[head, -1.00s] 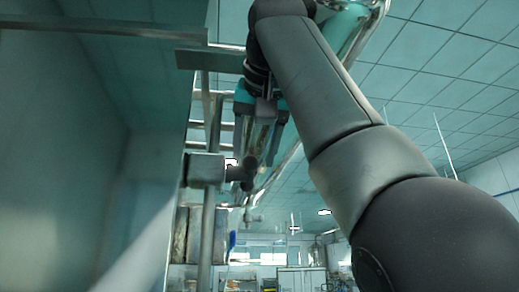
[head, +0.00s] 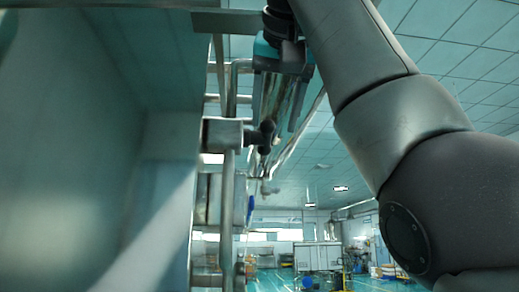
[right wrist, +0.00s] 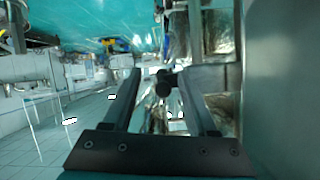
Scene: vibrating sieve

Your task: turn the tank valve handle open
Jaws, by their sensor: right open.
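A dark valve handle (head: 265,136) with a rounded knob sticks out to the right of a grey metal block (head: 222,133) on a vertical pipe. My right gripper (head: 279,125) points down in the head view, with its fingertips close to the handle. In the right wrist view the open fingers (right wrist: 163,76) stand apart, and the dark handle (right wrist: 163,88) shows in the gap between them. I cannot tell whether either finger touches it. My left gripper is in neither view.
A large pale tank wall (head: 70,160) fills the left side of the head view. Steel pipes (head: 227,200) run along its edge, with a blue part (head: 250,209) lower down. Open room with distant equipment (head: 318,256) lies behind on the right.

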